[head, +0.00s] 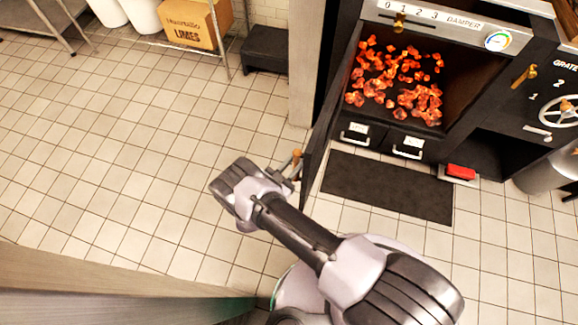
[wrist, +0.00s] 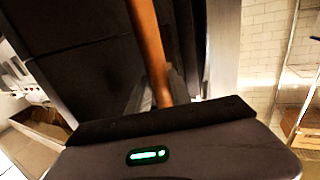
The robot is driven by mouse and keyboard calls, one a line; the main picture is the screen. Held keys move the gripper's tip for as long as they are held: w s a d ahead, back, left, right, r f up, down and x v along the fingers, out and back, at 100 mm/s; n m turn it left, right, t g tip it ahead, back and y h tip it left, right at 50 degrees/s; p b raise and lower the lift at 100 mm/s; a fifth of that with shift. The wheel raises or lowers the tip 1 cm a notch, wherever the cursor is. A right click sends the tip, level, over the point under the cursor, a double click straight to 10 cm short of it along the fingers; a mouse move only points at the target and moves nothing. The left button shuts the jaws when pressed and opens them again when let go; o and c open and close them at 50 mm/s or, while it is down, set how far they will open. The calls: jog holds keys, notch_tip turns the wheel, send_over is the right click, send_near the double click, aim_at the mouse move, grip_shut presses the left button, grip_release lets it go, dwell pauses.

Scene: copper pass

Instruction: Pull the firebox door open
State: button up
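The firebox door (head: 318,142) stands swung wide open, seen nearly edge-on at the left of the firebox (head: 455,85) in the head view. Glowing orange coals (head: 398,85) show inside the opening. The door has a wooden-brown handle (head: 297,154). In the wrist view the handle (wrist: 146,35) runs down between my fingers, with the dark door (wrist: 95,75) behind it. My gripper (head: 289,171) is at the handle on the door's left side; its fingers (wrist: 160,92) appear closed around the handle's lower part. The fingertips are partly hidden in the head view.
A dark mat (head: 388,187) lies before the stove. Two drawers (head: 408,148) sit under the firebox, and a red block (head: 460,171) lies to their right. A black step stool (head: 267,48) stands behind the door. The tiled floor at left is clear.

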jog(key=p+v, duration=0.1)
jog(key=v, duration=1.6)
jog(key=shift+s+a+p, duration=0.1)
jog(key=shift+p, duration=0.2)
